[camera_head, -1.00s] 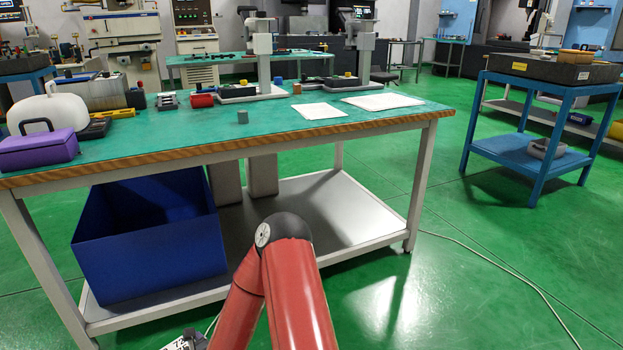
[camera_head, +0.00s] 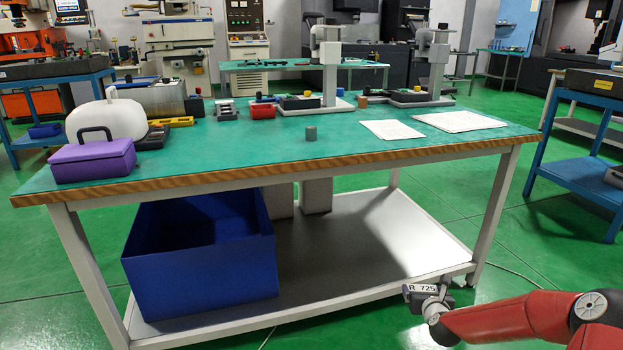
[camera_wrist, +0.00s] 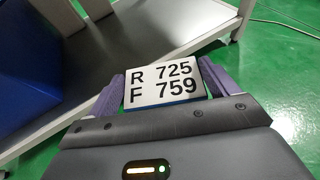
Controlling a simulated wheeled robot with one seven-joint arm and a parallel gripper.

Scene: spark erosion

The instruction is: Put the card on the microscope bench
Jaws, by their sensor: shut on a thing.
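In the head view my gripper (camera_head: 428,296) is low at the right, in front of the bench's lower shelf, and is shut on the card (camera_head: 424,288). A bench with a green top (camera_head: 240,150) and a striped wooden edge stands ahead, higher than my gripper. Two grey-white microscope-like stands (camera_head: 330,75) rise at its back.
A blue bin (camera_head: 200,250) is on the lower shelf (camera_head: 370,245). A blue cart (camera_head: 580,150) stands right. Bench top is clear at front centre.

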